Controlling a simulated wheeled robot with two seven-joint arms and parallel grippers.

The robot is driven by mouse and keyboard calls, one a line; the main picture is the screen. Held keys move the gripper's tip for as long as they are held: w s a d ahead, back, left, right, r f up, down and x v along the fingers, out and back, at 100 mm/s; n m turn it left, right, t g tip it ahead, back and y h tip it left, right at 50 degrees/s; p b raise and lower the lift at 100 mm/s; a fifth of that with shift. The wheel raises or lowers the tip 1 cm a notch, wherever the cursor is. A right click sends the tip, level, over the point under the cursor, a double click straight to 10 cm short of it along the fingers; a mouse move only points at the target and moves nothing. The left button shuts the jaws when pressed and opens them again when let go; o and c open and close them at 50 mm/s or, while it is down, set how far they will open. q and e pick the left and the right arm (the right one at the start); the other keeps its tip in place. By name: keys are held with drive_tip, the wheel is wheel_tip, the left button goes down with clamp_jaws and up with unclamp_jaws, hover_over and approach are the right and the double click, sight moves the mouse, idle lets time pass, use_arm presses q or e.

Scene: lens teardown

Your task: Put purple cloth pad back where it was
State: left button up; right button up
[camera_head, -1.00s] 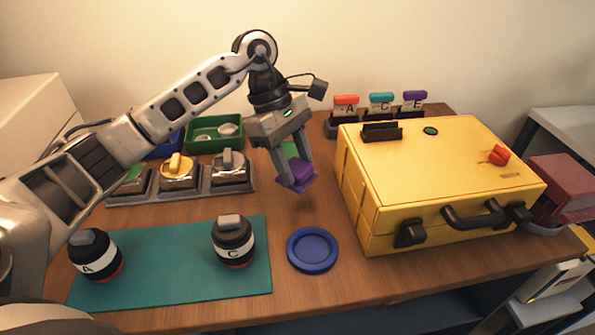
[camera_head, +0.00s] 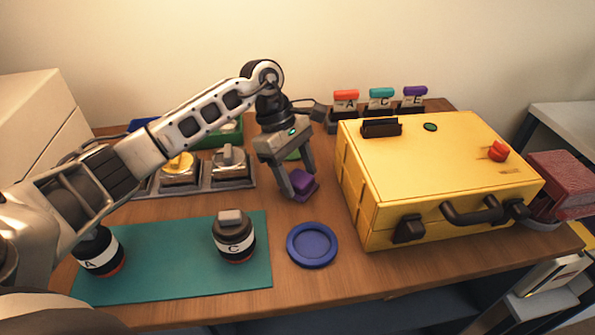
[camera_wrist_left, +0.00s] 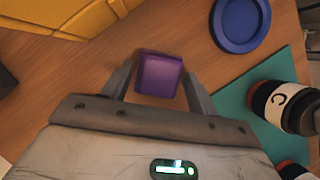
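The purple cloth pad (camera_head: 304,184) is a small block at the middle of the wooden table, left of the yellow case. It is between the fingertips of my left gripper (camera_head: 299,182), at or just above the table top; I cannot tell if it touches. In the left wrist view the purple pad (camera_wrist_left: 160,76) sits between the two fingers of the left gripper (camera_wrist_left: 159,72), which appear closed on its sides. My right gripper is not in view.
The yellow case (camera_head: 440,165) stands close on the right. A blue round dish (camera_head: 312,245) is in front. A teal mat (camera_head: 180,280) bears two black jars. A tray of metal-topped blocks (camera_head: 230,186) and a green bin (camera_head: 205,138) are left and behind. Lettered holders (camera_head: 381,105) stand at the back.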

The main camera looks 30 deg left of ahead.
use_arm(q)
drive_tip(key=shift+a+r, duration=0.1)
drive_tip(key=shift+r, duration=0.25)
drive_tip(key=v, duration=1.1)
drive_tip(key=shift+r+b, duration=0.3)
drive_tip(key=shift+b, duration=0.15)
drive_tip(key=shift+a, duration=0.1)
